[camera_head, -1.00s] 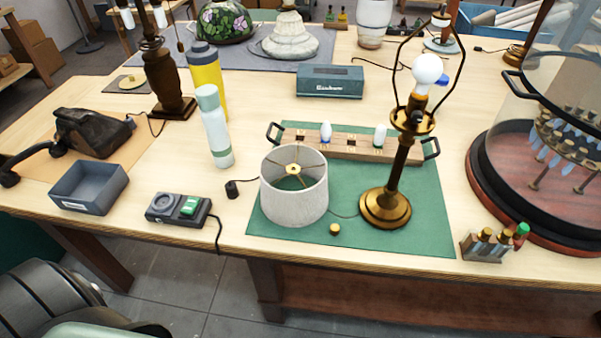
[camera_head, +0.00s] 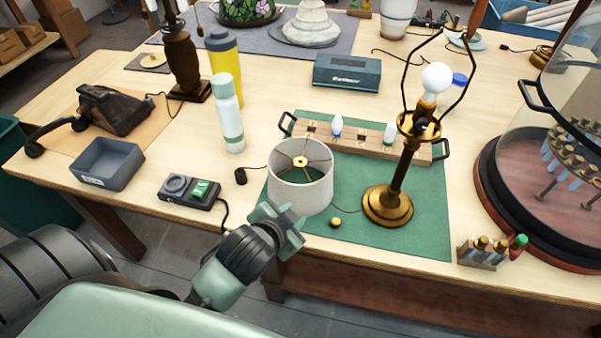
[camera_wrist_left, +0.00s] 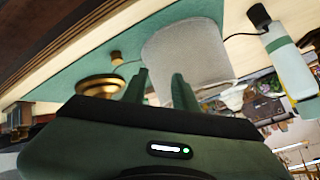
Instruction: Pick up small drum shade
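The small drum shade (camera_head: 301,192), white-grey with an open top and brass spokes, stands upright on the green mat (camera_head: 425,222). It also shows in the left wrist view (camera_wrist_left: 195,50), partly behind one finger. My left gripper (camera_head: 286,217) is just in front of the shade's near side, low by the table's front edge. In the left wrist view its two fingers (camera_wrist_left: 160,78) stand apart with nothing held between them. I cannot tell if a finger touches the shade. My right gripper is not in view.
A brass lamp (camera_head: 388,203) with a bare bulb and wire harp stands right of the shade. A small brass knob (camera_head: 335,222) lies between them. A wooden bulb rack (camera_head: 360,145) is behind. A switch box (camera_head: 190,191) and a bottle (camera_head: 230,115) stand left.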

